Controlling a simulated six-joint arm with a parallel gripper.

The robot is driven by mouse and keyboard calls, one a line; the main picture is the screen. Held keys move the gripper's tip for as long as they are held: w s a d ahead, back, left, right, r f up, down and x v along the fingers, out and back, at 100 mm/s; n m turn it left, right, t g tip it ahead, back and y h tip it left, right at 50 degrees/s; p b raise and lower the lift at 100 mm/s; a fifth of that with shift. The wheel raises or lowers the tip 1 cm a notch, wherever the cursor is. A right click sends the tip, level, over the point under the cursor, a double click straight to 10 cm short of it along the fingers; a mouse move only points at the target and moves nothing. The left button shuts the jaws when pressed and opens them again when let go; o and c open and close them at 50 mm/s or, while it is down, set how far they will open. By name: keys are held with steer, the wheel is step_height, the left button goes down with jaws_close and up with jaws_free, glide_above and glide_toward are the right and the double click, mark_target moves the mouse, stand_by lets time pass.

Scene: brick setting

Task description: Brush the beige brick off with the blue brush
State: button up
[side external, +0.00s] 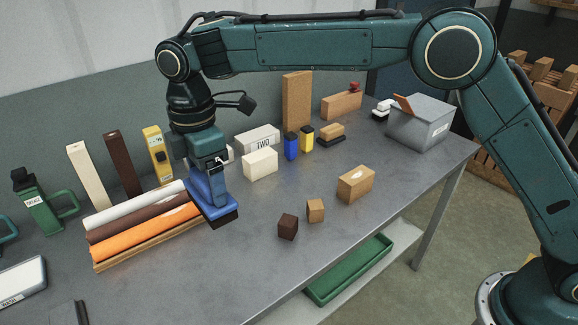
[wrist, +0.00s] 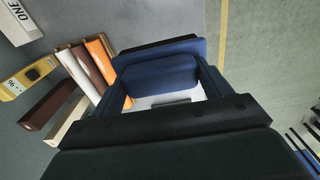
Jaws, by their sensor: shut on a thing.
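A beige-tan brick (side external: 356,185) with a pale patch on top lies on the grey table, right of centre in the side view. My gripper (side external: 205,166) points down at the left of the table, shut on the blue brush (side external: 212,203). The brush has a blue body and a dark lower edge; it is beside the right end of the rolls. The blue brush (wrist: 160,78) also fills the middle of the wrist view. The beige brick is well to the right of the brush, apart from it. I cannot tell whether the brush touches the table.
White, brown and orange rolls (side external: 145,237) lie left of the brush. A cream block (side external: 260,164), blue and yellow small blocks and a block marked TWO stand behind. A dark brown cube (side external: 288,227) and a small tan cube (side external: 315,211) lie between brush and brick. A grey bin (side external: 420,126) stands back right.

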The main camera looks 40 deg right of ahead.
steer(key=o, duration=0.4)
steer(key=shift+c, duration=1.1)
steer(key=w+d+f+m, duration=0.1)
steer(key=w+d+m, duration=0.1)
steer(key=d, duration=0.9)
steer(key=w+d+f+m, duration=0.2)
steer(key=w+d+m, duration=0.1)
steer(key=d, duration=0.8)
steer(key=s+d+f+m, duration=0.1)
steer(key=s+d+m, duration=0.1)
steer(key=d, duration=0.7)
steer(key=s+d+f+m, duration=0.1)
steer(key=s+d+m, duration=0.1)
steer(key=d, duration=0.7)
steer(key=shift+s, duration=0.5)
